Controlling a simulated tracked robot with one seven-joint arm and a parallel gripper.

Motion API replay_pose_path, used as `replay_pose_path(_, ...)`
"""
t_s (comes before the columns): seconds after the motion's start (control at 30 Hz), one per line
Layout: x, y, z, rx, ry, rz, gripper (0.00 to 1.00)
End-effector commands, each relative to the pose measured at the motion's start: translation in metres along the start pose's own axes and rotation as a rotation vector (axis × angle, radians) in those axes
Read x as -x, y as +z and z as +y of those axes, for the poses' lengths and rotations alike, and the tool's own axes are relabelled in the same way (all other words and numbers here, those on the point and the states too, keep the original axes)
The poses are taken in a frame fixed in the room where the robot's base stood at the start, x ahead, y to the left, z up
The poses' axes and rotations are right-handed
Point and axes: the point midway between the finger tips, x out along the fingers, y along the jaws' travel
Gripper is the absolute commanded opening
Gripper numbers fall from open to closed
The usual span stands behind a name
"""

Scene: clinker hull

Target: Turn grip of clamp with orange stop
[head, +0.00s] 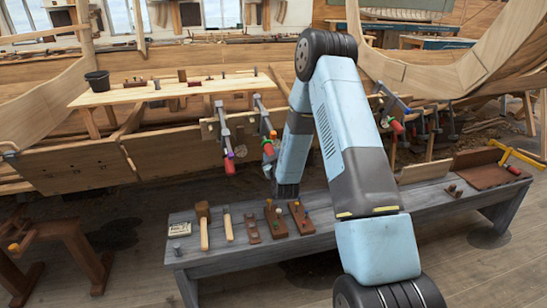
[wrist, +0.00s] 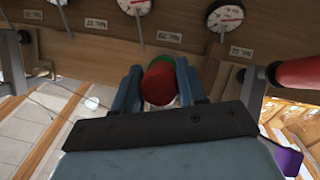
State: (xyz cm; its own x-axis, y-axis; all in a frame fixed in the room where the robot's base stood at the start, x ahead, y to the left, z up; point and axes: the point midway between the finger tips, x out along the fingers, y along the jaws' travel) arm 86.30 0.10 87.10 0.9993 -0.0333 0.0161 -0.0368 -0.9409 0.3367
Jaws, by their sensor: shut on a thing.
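In the head view, the clamp with the orange stop (head: 272,134) hangs on the hull's plank, left of my forearm. Its red grip (head: 268,149) points down towards me, with green showing at it. In the wrist view, my gripper (wrist: 159,88) is shut on this red grip (wrist: 158,85), one blue finger on each side. A green part (wrist: 163,60) shows just behind the grip. The orange stop does not show in the wrist view. In the head view, my wrist hides part of the gripper.
A neighbouring clamp (head: 225,135) with a red grip and purple stop (head: 229,155) hangs close to the left. Its red grip (wrist: 299,72) shows at right in the wrist view. Dial gauges (wrist: 225,15) line the plank. A grey bench (head: 340,215) with tools stands below.

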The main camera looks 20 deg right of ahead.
Motion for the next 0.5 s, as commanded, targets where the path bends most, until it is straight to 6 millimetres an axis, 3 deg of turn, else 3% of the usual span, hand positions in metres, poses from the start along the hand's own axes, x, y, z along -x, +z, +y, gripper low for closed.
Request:
replay_pose_path(0.13, -0.0003, -0.0009, -0.0002, -0.001, 0.0, 0.002, 0.11)
replay_pose_path(0.17, -0.0003, -0.0009, -0.0003, -0.001, 0.0, 0.002, 0.43)
replay_pose_path(0.4, -0.0001, -0.0006, -0.0005, -0.001, -0.001, 0.001, 0.65)
replay_pose_path(0.5, -0.0001, -0.0005, -0.0005, -0.001, -0.001, 0.001, 0.65)
